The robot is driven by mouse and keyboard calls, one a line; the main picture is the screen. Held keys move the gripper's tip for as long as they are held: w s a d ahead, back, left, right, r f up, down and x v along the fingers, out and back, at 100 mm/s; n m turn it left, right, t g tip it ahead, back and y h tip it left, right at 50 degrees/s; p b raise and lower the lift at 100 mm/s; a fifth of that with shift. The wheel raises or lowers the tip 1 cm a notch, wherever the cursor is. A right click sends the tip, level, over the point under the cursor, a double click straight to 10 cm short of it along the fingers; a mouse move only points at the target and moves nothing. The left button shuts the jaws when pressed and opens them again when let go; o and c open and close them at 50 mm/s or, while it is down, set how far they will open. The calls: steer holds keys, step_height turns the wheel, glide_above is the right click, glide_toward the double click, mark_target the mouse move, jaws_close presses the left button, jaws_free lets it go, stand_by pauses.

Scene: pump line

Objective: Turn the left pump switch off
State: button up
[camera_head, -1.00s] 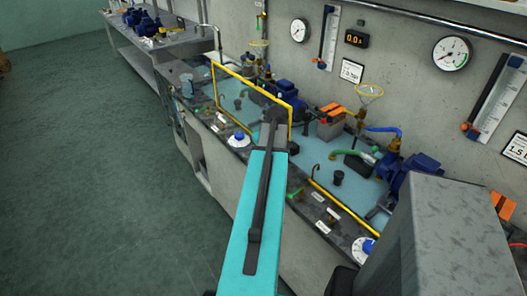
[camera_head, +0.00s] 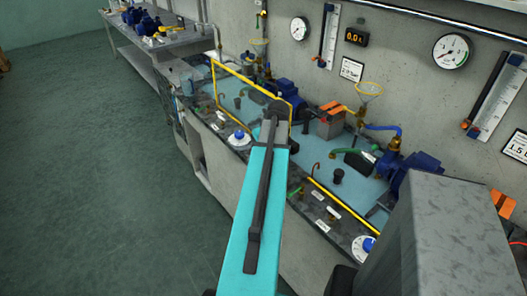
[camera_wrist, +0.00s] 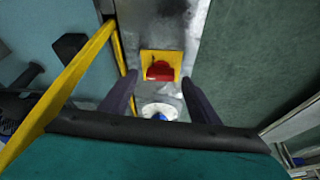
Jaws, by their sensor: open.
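In the wrist view a red switch (camera_wrist: 159,71) sits on a square yellow plate (camera_wrist: 174,55), on a narrow grey ledge. A white dial with a blue knob (camera_wrist: 160,113) lies on the same ledge, nearer to my gripper's base. My gripper (camera_wrist: 160,88) is open and empty, one dark finger on each side of the ledge. The switch shows between and just beyond the fingertips; I see no contact. In the head view the left dial with its blue knob (camera_head: 239,138) is left of my teal arm. My fingers and the red switch cannot be made out there.
A yellow rail (camera_head: 252,82) stands close to my wrist and also shows left of my fingers in the wrist view (camera_wrist: 70,90). Blue pumps (camera_head: 283,89), pipes and a second blue-knobbed dial (camera_head: 367,245) occupy the bench. The green floor (camera_head: 90,170) at left is clear.

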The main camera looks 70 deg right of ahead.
steer(key=b+v, duration=0.1)
steer(key=v, duration=1.1)
steer(key=shift+s+r+b, duration=0.2)
steer(key=shift+b, duration=0.15)
steer(key=shift+w+a, duration=0.1)
steer(key=shift+w, duration=0.05)
